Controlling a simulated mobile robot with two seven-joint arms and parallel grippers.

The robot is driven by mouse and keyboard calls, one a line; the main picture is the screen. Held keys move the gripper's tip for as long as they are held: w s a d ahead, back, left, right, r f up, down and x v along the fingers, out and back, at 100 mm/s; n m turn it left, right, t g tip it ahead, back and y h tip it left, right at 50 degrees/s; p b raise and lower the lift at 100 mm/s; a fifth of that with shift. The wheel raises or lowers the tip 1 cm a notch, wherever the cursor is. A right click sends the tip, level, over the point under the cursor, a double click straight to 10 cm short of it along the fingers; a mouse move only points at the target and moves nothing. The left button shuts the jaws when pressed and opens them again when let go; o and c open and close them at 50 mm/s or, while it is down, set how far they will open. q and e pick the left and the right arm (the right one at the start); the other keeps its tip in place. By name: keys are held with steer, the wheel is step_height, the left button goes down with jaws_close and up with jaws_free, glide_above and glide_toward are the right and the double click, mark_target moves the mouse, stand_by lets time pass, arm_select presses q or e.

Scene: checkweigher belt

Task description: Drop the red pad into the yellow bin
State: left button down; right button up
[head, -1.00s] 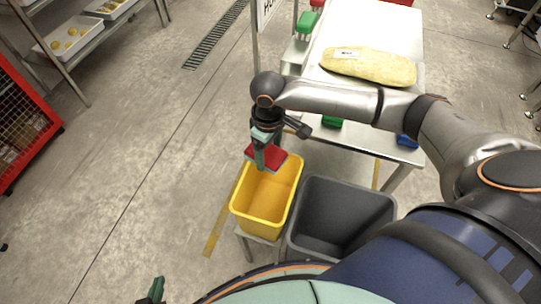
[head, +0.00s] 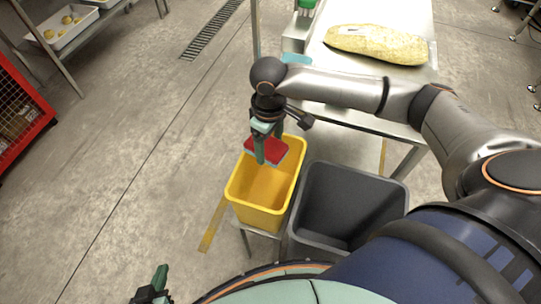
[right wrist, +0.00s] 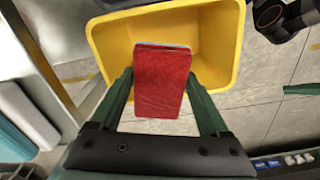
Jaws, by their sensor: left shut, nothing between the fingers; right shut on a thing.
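The red pad (head: 287,147) is in my right gripper (head: 264,155), just above the mouth of the yellow bin (head: 257,214). In the right wrist view the pad (right wrist: 161,82) lies between the two green fingers of that gripper (right wrist: 160,100), with the bin (right wrist: 236,60) beyond and below it. The pad looks apart from the bin walls and covers part of its near rim in that view. My left gripper (head: 156,285) is shut and empty at the bottom left of the head view, away from the bin.
A grey bin (head: 350,200) stands right beside the yellow one. Behind them is a metal table (head: 375,120) with a bread-like loaf (head: 376,44) on it. A red cage (head: 22,115) and a rack with a tray (head: 68,30) stand at left. The floor left of the bins is clear.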

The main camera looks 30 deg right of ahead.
steer(key=o, duration=1)
steer(key=shift+c, duration=0.2)
steer(key=shift+o, duration=0.8)
arm_select(q)
steer(key=shift+s+f, duration=0.2)
arm_select(e)
steer(key=shift+o, duration=0.2)
arm_select(q)
steer(key=shift+a, duration=0.1)
steer(key=shift+s+a+r+y+p, duration=0.15)
steer(key=shift+s+a+r+p, duration=0.2)
steer(key=shift+p, duration=0.25)
steer(key=shift+s+a+r+y+p, duration=0.1)
steer(key=shift+s+a+y+p, duration=0.1)
steer(key=shift+a+p, duration=0.35)
arm_select(e)
step_height(320, 180, up, 13)
steer(key=shift+f, duration=0.2)
arm_select(q)
steer(key=shift+d+r, duration=0.1)
steer(key=shift+d, duration=0.1)
